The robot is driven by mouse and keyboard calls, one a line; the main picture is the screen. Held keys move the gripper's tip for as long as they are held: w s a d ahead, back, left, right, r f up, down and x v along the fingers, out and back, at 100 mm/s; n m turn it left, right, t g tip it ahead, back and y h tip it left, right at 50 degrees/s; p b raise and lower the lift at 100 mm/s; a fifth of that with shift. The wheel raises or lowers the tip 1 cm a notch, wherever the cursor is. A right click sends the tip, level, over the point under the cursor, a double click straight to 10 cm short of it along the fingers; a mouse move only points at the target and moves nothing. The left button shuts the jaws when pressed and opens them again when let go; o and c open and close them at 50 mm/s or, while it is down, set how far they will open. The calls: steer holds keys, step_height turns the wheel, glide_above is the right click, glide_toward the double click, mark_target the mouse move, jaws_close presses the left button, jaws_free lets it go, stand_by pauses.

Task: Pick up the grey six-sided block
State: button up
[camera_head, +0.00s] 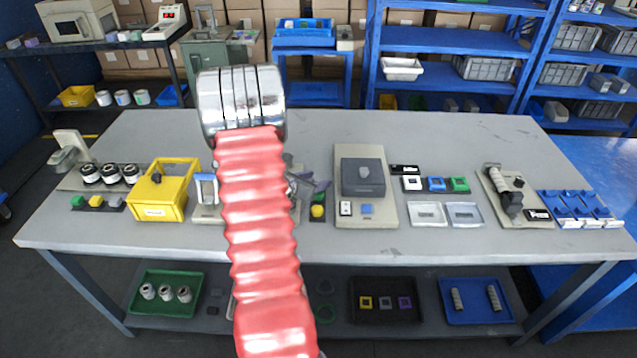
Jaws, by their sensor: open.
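A small grey block (116,201) lies at the right end of a dark strip at the table's left front, beside a yellow and a green block. It is too small for me to count its sides. My red-sleeved arm reaches up over the middle of the table. My gripper (308,184) shows only in part to the right of the sleeve, with grey finger parts above the table. It is open and well to the right of the grey block. The sleeve hides much of the gripper and the table behind it.
A yellow bin (158,211) stands between the grey block and my arm. Black-lidded jars (111,174) stand behind the block. A beige machine (362,212) stands right of my gripper. The table's back strip is clear. Trays lie on the lower shelf.

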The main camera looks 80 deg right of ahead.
steer(key=shift+c, duration=0.5)
steer(key=c, duration=1)
